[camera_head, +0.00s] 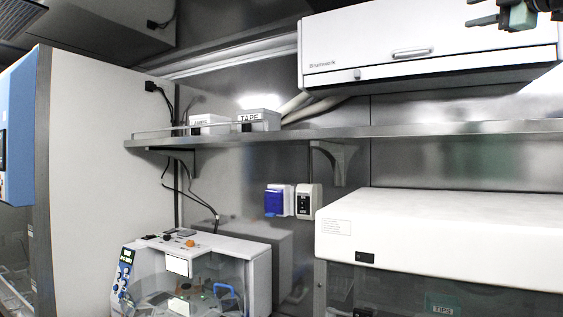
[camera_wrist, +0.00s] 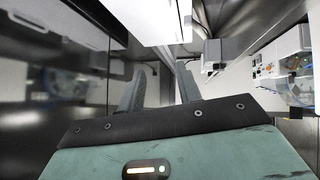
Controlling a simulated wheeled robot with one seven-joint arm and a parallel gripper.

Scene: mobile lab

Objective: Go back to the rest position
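My gripper (camera_head: 478,11) shows at the top right edge of the head view, partly cut off, in front of the white wall cabinet. Its dark fingers point left, and part of its green body shows. In the wrist view my gripper (camera_wrist: 167,70) has two dark fingers standing apart beyond the green body. The space between them looks empty, and I see nothing held. The rest of my arm is mostly out of view.
A white wall cabinet (camera_head: 430,45) hangs above a metal shelf (camera_head: 350,133) bearing two labelled boxes (camera_head: 258,120). Below are a white hooded enclosure (camera_head: 440,235) at right and a benchtop device (camera_head: 205,255) at left. A tall white panel (camera_head: 95,180) stands left. The space before the wall looks open.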

